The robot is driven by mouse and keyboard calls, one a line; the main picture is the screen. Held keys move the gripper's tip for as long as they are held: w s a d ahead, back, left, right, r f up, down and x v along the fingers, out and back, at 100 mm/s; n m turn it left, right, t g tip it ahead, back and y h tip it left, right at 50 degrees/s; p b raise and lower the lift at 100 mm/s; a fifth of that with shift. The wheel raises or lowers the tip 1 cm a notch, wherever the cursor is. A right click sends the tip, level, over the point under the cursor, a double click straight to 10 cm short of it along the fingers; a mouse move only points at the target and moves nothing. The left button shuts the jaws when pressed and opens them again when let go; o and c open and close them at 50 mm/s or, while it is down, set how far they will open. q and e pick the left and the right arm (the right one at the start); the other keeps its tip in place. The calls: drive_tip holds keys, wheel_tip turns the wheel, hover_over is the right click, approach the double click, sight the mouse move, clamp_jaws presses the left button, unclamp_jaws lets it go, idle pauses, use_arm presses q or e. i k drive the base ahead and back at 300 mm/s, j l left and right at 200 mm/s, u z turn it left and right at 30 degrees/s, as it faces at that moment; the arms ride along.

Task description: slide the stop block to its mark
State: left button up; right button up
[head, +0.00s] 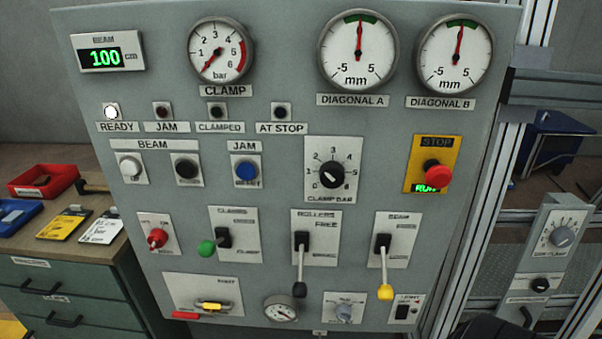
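I cannot make out a stop block or its mark in the head view. The grey control panel (290,120) fills most of the view. Its AT STOP lamp (281,112) is dark, and the READY lamp (111,112) is lit white. The BEAM display (101,57) reads 100 cm. Neither gripper's fingers show. A dark shape at the bottom edge, right of the panel, is cut off, and I cannot tell what it is.
The yellow-tipped lever (385,290), black-tipped lever (299,288) and green knob (206,247) stick out from the panel. A metal post stands right of it, with a small dial box (563,237) beyond. A drawer bench (60,268) with a red bin (44,181) stands left.

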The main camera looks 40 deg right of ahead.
sight(518, 304)
drive_tip(key=z, duration=2.9)
